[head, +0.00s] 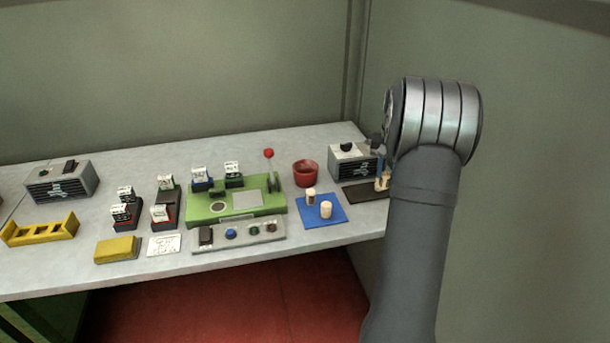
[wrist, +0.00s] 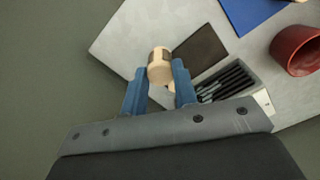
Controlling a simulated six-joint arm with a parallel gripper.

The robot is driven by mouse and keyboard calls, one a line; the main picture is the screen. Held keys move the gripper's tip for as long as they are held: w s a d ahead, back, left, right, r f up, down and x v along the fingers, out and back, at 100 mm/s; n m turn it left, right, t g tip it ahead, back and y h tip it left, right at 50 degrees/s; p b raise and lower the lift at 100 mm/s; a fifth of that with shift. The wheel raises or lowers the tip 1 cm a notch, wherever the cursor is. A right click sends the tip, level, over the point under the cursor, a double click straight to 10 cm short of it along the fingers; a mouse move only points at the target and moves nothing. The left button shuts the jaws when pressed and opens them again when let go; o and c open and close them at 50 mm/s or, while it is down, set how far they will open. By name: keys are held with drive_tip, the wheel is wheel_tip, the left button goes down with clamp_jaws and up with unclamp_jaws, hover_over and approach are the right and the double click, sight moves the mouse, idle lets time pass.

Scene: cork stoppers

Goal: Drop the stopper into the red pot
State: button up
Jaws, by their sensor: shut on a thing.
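My gripper (wrist: 160,80) has its two blue fingers shut on a cream stopper with a brown band (wrist: 159,64). In the head view, a cream piece (head: 382,184) shows beside my arm at the dark mat (head: 364,193); my arm partly hides this area. In the wrist view, a smaller cream piece (wrist: 171,87) peeks out below the held stopper, and I cannot tell what it is. The red pot (head: 306,174) stands open on the table, left of my gripper in the head view. It also shows at the right of the wrist view (wrist: 290,42).
A blue mat (head: 338,218) with two cream stoppers (head: 326,210) lies in front of the pot. A grey slotted box (head: 350,163) stands between the pot and my arm.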

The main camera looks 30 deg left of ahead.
drive_tip(key=a+r+m, duration=0.1)
drive_tip(key=a+m, duration=0.2)
drive_tip(key=a, duration=2.2)
drive_tip(key=shift+a+f, duration=0.2)
drive_tip(key=shift+f, duration=2.35)
drive_tip(key=o, duration=1)
wheel_tip(320, 180, up, 12)
drive_tip(key=shift+s, duration=0.1)
